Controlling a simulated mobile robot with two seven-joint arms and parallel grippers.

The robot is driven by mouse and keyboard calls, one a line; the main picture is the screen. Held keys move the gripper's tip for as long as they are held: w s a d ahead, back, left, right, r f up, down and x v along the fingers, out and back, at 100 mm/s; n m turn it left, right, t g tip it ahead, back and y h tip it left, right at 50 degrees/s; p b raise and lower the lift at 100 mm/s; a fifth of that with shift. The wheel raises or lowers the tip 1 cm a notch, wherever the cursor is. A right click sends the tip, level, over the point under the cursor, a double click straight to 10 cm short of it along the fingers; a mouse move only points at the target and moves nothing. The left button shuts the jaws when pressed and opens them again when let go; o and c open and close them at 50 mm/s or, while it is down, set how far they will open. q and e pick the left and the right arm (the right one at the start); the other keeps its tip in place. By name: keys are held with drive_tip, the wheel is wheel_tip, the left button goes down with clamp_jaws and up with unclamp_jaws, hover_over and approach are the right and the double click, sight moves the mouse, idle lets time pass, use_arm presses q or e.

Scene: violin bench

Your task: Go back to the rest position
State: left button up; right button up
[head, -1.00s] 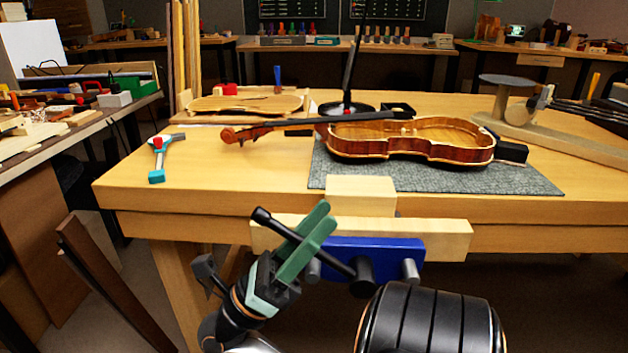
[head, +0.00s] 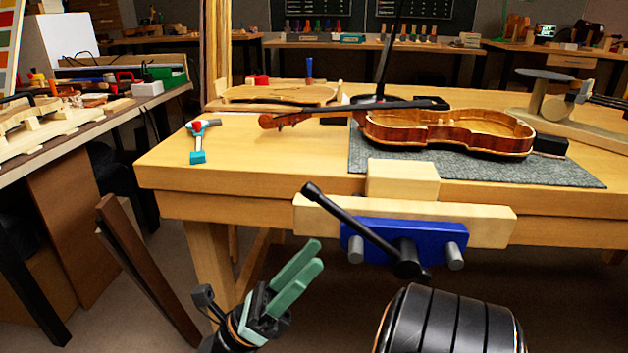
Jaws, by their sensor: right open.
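My right gripper (head: 315,256) has two green fingers. It is low in the head view, in front of the bench and below left of the vise. Its fingers point up and to the right, parted a little, with nothing between them. It stands apart from the vise handle (head: 348,217), a black bar slanting down to the right across the blue vise body (head: 437,236). My left gripper is not in view.
The workbench (head: 240,160) carries a violin body (head: 447,139) on a grey mat (head: 480,168) and a teal-tipped tool (head: 197,157) at left. The vise's wooden jaw (head: 490,222) juts from its front edge. A dark plank (head: 140,262) leans at lower left.

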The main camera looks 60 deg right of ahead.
drive_tip(key=shift+w+a+f, duration=0.2)
drive_tip(key=shift+f, duration=0.15)
idle(0.4)
